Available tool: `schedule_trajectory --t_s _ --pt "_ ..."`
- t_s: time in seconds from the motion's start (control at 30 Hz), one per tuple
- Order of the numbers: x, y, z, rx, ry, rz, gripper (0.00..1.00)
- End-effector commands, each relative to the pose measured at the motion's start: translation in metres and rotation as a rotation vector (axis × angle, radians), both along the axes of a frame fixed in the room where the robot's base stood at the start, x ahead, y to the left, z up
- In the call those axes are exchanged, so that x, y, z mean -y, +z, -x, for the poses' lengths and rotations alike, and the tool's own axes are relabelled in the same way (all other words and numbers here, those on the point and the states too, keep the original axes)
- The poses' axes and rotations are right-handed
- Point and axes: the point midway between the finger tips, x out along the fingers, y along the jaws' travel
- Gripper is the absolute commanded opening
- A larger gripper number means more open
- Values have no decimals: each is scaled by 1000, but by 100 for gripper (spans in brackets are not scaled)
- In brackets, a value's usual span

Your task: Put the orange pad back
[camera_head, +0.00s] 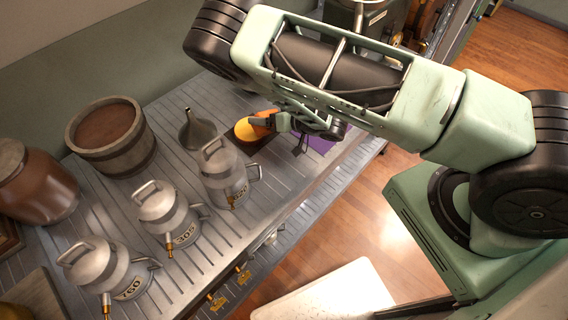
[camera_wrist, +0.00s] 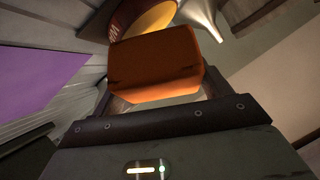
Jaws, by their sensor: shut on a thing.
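The orange pad (camera_wrist: 158,62) is a thick block with rounded edges, held between my gripper's fingers in the wrist view. In the head view the orange pad (camera_head: 262,118) shows small at the end of my arm, over the edge of a yellow round thing (camera_head: 244,131). My gripper (camera_head: 274,121) is shut on the pad. The yellow thing also shows behind the pad in the wrist view (camera_wrist: 155,17). I cannot tell whether the pad touches it. My arm hides part of the counter behind the gripper.
A metal funnel (camera_head: 197,132) stands just left of the yellow thing. A purple sheet (camera_head: 325,141) lies to the right. Several metal cans, one close by (camera_head: 222,172), stand along the ribbed counter (camera_head: 110,215). A wooden tub (camera_head: 108,136) stands at the back left.

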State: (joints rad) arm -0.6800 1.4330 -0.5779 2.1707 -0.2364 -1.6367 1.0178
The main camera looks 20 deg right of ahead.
Motion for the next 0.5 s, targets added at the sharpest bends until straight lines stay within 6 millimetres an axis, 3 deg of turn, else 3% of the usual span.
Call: schedule_trajectory --t_s 0.27,0.5 --pt "-24 8 31 -89 485 318 59" --pt "-18 28 70 -17 970 589 59"
